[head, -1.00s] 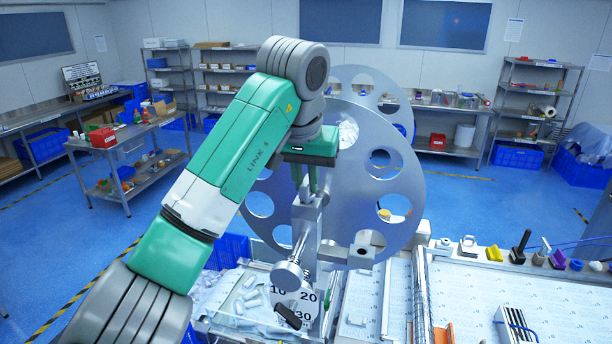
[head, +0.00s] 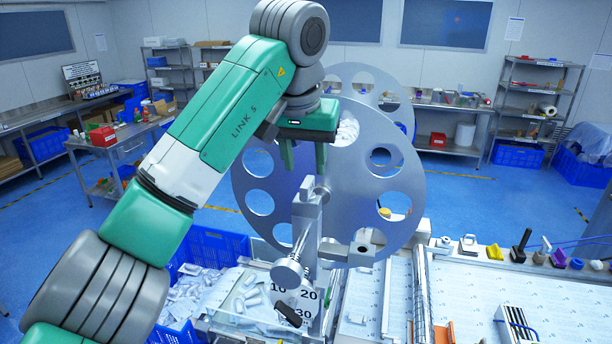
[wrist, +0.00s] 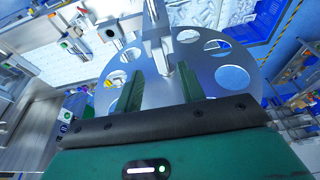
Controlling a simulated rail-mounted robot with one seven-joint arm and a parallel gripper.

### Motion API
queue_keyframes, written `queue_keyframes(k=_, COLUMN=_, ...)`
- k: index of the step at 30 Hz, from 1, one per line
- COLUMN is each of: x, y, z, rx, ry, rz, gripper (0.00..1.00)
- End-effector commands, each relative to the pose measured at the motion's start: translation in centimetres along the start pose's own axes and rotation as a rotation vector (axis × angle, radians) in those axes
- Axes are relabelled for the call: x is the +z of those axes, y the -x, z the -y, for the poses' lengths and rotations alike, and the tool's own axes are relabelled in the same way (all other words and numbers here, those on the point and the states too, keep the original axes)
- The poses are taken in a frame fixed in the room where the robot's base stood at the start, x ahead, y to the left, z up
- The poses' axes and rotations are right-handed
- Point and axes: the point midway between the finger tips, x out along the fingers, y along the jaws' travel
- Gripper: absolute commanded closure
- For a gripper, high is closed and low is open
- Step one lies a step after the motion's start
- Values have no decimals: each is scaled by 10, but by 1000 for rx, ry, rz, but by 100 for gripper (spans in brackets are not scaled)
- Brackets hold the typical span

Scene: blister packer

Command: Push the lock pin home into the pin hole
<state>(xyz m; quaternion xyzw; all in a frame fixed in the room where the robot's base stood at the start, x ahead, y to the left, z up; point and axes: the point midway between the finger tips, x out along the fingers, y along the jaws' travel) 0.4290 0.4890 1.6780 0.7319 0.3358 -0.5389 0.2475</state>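A small upright metal piece, apparently the lock pin (head: 308,183), stands at the top of the grey metal bracket (head: 306,222) in front of the large perforated reel disc (head: 350,190). I cannot make out the pin hole or how deep the pin sits. My gripper (head: 304,160) is just above the bracket top, pointing down, with its two green fingers apart and nothing seen held. In the wrist view my gripper (wrist: 160,88) shows a finger on each side, with the bracket (wrist: 156,35) and disc (wrist: 215,75) beyond them.
A rod with a round knob (head: 287,272) sticks out from the bracket toward the front. A number plate (head: 305,300) and a black lever (head: 288,315) sit below. A blue crate (head: 215,248) stands left. The machine's flat bed (head: 470,285) lies right.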

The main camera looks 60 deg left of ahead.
Motion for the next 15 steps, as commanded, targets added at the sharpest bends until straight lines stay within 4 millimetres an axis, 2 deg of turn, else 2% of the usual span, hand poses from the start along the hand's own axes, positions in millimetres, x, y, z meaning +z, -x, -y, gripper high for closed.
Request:
queue_keyframes(k=3, x=0, y=19, z=1, rx=-2, ry=0, rz=-1, gripper=61)
queue_keyframes(k=6, x=0, y=27, z=0, rx=-1, ry=0, rz=0, gripper=61)
queue_keyframes(k=15, x=0, y=29, z=0, rx=0, ry=0, rz=1, gripper=61)
